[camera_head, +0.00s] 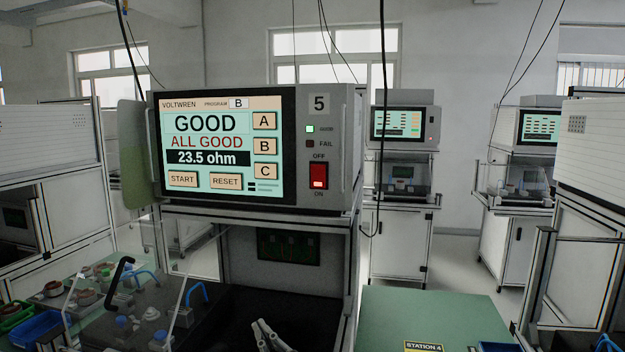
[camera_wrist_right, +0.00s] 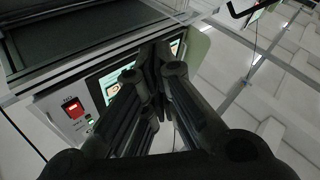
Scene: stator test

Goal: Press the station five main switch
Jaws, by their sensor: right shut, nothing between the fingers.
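The station five tester (camera_head: 300,200) is a grey box marked 5, on top of a bench frame. Its red main switch (camera_head: 318,177) sits at the lower right of the front panel, between the OFF and ON labels, and its lower part glows. The screen (camera_head: 220,140) is lit and reads GOOD, ALL GOOD, 23.5 ohm. My right gripper (camera_head: 268,334) is shut and empty, low at the bottom edge of the head view, below the tester. In the right wrist view the gripper (camera_wrist_right: 158,52) covers part of the screen, and the switch (camera_wrist_right: 73,108) shows to its left, apart from it. My left gripper is not in view.
A green lamp (camera_head: 310,129) is lit above the dark FAIL lamp. A green table (camera_head: 430,315) with a STATION 4 label lies to the right. Dark cables hang above.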

